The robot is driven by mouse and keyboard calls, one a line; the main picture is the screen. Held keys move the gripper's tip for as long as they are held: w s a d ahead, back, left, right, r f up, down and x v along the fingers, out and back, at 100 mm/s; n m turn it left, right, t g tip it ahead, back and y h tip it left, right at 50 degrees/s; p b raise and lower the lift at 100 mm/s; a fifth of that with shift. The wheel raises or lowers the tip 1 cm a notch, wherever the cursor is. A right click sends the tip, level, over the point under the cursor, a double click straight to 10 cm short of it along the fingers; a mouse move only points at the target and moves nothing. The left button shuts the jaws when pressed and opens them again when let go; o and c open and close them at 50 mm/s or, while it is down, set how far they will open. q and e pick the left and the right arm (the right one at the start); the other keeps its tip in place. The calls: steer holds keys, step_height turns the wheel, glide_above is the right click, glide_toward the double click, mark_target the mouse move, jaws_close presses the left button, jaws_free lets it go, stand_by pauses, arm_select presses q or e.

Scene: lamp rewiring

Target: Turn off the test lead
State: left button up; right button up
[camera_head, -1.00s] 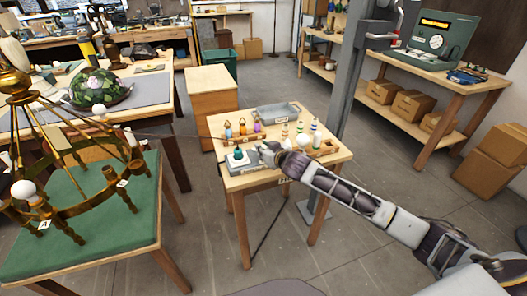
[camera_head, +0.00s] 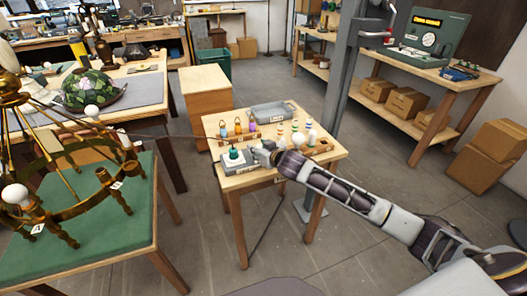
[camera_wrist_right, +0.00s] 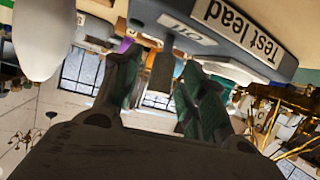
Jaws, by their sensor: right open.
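The test lead (camera_head: 232,167) is a grey box with a teal-green top piece, at the front left of the small wooden table. My right gripper (camera_head: 262,152) is just right of the box, low over the table. In the right wrist view the labelled test lead box (camera_wrist_right: 225,42) is at the top, close in front of the fingers. My right gripper (camera_wrist_right: 158,95) is open there. A grey lever-like piece (camera_wrist_right: 161,72) shows between its two fingers; I cannot tell whether they touch it. My left gripper is out of view.
On the small table (camera_head: 240,182) stand coloured bottle-like pieces (camera_head: 245,127), a grey tray (camera_head: 271,111) and white bulbs (camera_head: 303,137). A brass chandelier (camera_head: 62,205) stands on the green-topped table (camera_head: 110,245) at left. A thin cable runs left from the small table. A grey post stands behind it.

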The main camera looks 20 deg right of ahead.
steer(key=v, duration=1.2)
stand_by(0.5)
stand_by(0.6)
